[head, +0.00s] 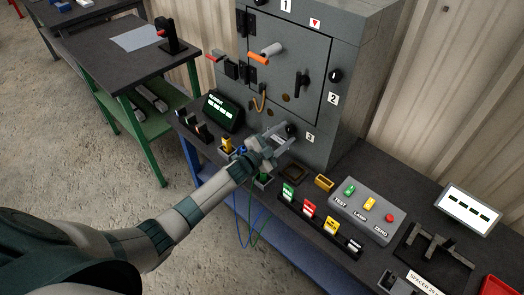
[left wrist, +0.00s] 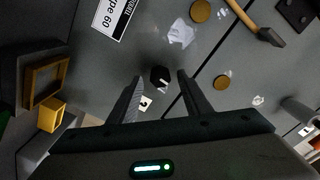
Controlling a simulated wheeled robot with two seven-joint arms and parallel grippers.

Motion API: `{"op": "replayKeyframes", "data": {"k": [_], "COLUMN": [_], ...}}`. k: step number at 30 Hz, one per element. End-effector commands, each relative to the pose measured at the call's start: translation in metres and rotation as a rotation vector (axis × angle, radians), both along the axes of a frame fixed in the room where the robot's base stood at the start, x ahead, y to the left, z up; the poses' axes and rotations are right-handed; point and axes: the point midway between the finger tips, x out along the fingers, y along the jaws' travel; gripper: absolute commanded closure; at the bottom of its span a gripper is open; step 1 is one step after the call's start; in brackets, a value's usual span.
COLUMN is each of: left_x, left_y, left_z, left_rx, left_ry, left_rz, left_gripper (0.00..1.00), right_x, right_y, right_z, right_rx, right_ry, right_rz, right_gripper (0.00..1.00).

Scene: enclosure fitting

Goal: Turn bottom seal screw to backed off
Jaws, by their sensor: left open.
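The bottom seal screw (head: 291,130) is a small black knob low on the front of the grey enclosure, by the label 3 (head: 310,137). In the left wrist view the black knob (left wrist: 160,77) has a white mark on its face and lies between the fingertips. My left gripper (head: 279,138) is open around the knob's position, with a finger on either side (left wrist: 158,85). I cannot tell whether the fingers touch it. The enclosure door (head: 290,65) looks shut. Two similar black knobs sit by labels 1 and 2 (head: 335,75). My right gripper is not in view.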

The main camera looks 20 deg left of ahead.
Motion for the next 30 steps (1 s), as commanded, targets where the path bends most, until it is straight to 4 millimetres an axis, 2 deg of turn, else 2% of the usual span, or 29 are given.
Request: {"op": "replayKeyframes", "data": {"k": [8,22,30], "left_x": [-0.032,-0.114,-0.148], "left_y": [0.012,0.042,0.054], "left_z": [-0.002,-0.003,-0.002], "left_rx": [0.001,0.001,0.000], "left_ry": [0.001,0.003,0.002], "left_rz": [0.000,0.001,0.001], "left_gripper": [0.56,0.56,0.56], "right_x": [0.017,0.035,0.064], "right_y": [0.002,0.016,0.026], "right_z": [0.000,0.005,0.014], "right_rx": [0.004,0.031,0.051], "right_ry": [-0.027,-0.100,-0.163], "right_rz": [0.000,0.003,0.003], "right_gripper": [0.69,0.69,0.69]}}
